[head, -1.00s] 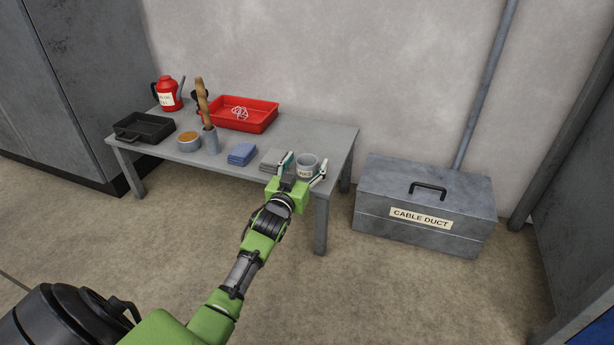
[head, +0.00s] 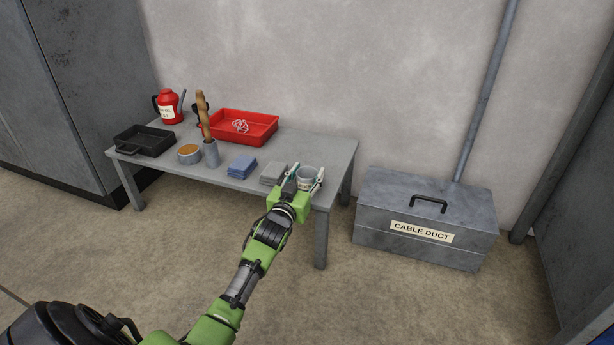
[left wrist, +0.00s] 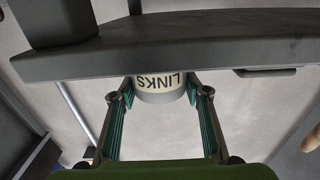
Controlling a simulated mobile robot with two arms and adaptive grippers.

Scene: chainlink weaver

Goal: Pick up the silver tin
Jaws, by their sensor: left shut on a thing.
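The silver tin (head: 309,174) is at the right end of the grey bench, near its front corner. In the left wrist view the tin (left wrist: 160,90) appears upside down, with a pale label reading LINKS. My left gripper (head: 306,180) reaches in from the front, with one finger on each side of the tin. It is shut on the tin, and both fingers show beside it in the left wrist view (left wrist: 160,97). I cannot tell whether the tin's base touches the bench. My right gripper is not in view.
On the grey bench (head: 320,150), grey cloths (head: 273,174) lie close left of the tin. Blue cloths (head: 242,167), a grey cup (head: 211,154), a red tray (head: 262,132) and a black pan (head: 146,141) are farther left. A CABLE DUCT box (head: 425,215) stands right, on the floor.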

